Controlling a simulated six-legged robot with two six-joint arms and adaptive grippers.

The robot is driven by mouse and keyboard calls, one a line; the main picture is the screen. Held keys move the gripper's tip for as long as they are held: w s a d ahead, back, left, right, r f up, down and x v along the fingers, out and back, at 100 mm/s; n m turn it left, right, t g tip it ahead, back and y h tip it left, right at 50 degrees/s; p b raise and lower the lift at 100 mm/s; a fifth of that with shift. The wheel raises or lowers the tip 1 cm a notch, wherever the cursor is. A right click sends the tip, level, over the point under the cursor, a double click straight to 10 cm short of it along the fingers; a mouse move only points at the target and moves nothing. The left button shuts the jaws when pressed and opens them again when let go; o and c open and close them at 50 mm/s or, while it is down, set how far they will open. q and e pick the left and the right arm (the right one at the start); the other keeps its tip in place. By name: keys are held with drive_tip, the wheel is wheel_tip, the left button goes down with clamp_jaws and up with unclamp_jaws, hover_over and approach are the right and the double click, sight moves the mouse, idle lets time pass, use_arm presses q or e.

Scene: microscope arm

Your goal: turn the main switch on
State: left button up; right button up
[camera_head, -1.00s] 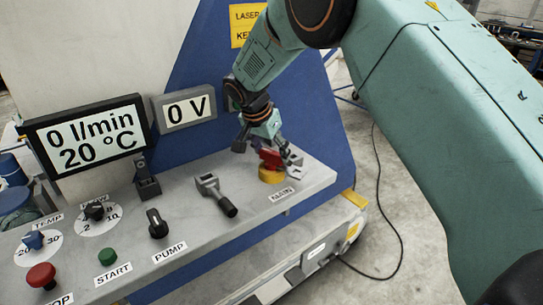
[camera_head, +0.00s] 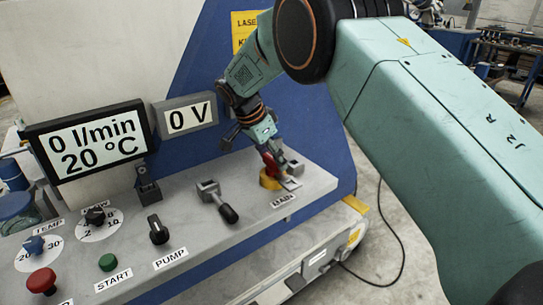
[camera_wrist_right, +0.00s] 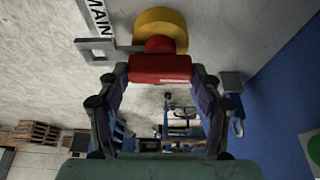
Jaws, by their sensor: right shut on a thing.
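The main switch is a red handle (camera_head: 270,165) on a yellow round base (camera_head: 269,182), beside the MAIN label (camera_head: 283,200) at the right end of the console. In the right wrist view the red handle (camera_wrist_right: 160,69) lies between the two fingers, with the yellow base (camera_wrist_right: 160,25) behind it. My right gripper (camera_head: 275,164) reaches down to the switch and is shut on the red handle; it also shows in the right wrist view (camera_wrist_right: 158,77). A grey metal hasp (camera_wrist_right: 97,49) sits next to the base. My left gripper is not seen.
The grey console (camera_head: 215,236) also carries a lever (camera_head: 218,201), the PUMP knob (camera_head: 158,231), a green START button (camera_head: 107,262) and a red button (camera_head: 41,281). Displays read 0 l/min, 20 °C (camera_head: 88,145) and 0 V (camera_head: 186,115). A cable (camera_head: 392,235) lies on the floor at right.

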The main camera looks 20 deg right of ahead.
drive_tip(key=shift+s+f, duration=0.2)
drive_tip(key=shift+f, duration=0.05)
drive_tip(key=o, duration=1.7)
drive_tip(key=shift+w+r, duration=0.15)
drive_tip(key=shift+r, duration=0.1)
drive_tip(key=shift+r, duration=0.1)
drive_tip(key=v, duration=1.1)
drive_tip(key=shift+a+r, duration=0.2)
drive_tip(key=shift+r, duration=0.1)
